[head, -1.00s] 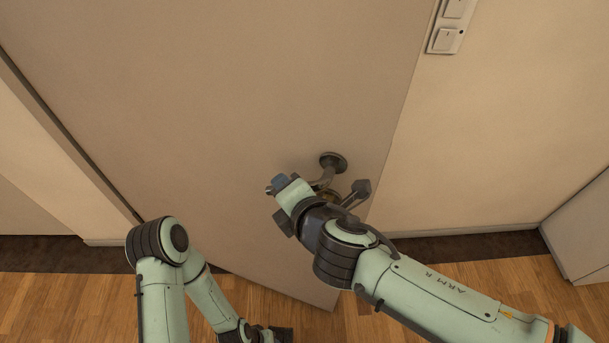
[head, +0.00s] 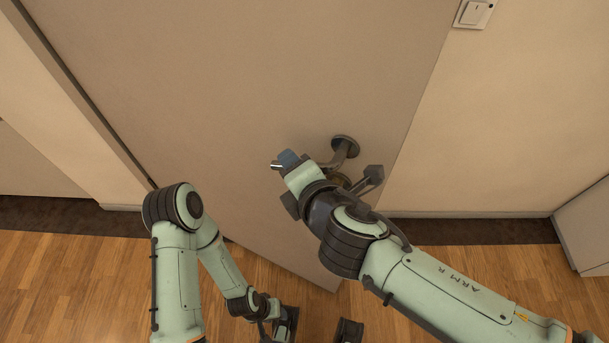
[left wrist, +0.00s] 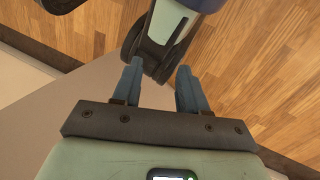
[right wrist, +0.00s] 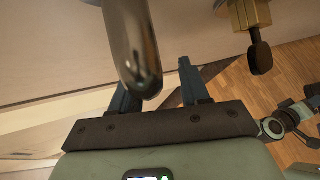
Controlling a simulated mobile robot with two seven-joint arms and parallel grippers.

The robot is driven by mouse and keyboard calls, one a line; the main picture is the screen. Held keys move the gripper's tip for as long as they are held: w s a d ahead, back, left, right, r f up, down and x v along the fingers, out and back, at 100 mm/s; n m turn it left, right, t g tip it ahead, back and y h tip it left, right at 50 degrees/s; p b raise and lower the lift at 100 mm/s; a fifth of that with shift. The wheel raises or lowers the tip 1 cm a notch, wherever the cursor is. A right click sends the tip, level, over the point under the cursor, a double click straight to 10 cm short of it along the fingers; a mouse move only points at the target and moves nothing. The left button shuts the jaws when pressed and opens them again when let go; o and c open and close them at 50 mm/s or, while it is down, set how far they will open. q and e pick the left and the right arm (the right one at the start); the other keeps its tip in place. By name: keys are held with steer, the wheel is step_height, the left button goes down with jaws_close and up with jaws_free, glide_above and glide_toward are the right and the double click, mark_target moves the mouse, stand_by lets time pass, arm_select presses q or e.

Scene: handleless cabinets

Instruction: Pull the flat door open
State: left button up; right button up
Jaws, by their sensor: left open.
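The flat beige door (head: 240,90) stands ajar, its lower edge slanting out over the wooden floor. Its dark metal lever handle (head: 345,150) sits near the right edge. My right gripper (head: 280,164) is at the handle, partly hidden by its own wrist. In the right wrist view the rounded metal lever (right wrist: 138,50) passes in front of the left finger of my right gripper (right wrist: 157,82); the fingers are apart and not clamped on it. My left gripper (left wrist: 159,82) is open and empty, low near the floor, and its tips are cut off at the bottom of the head view.
A brass lock with a dark turn piece (right wrist: 258,45) sits beside the lever. A light switch (head: 474,12) is on the wall to the right. A pale cabinet (head: 585,230) stands at the far right. Wooden floor (head: 80,275) is clear at lower left.

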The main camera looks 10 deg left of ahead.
arm_select(q)
steer(key=shift+g, duration=0.6)
steer(key=shift+s+d+r+p, duration=0.25)
steer(key=shift+s+r+p, duration=0.55)
steer(key=shift+r+p, duration=0.3)
steer(key=shift+s+d+r+p, duration=0.2)
steer(key=shift+s+r+p, duration=0.55)
steer(key=shift+r+p, duration=0.3)
arm_select(e)
steer(key=v, duration=1.3)
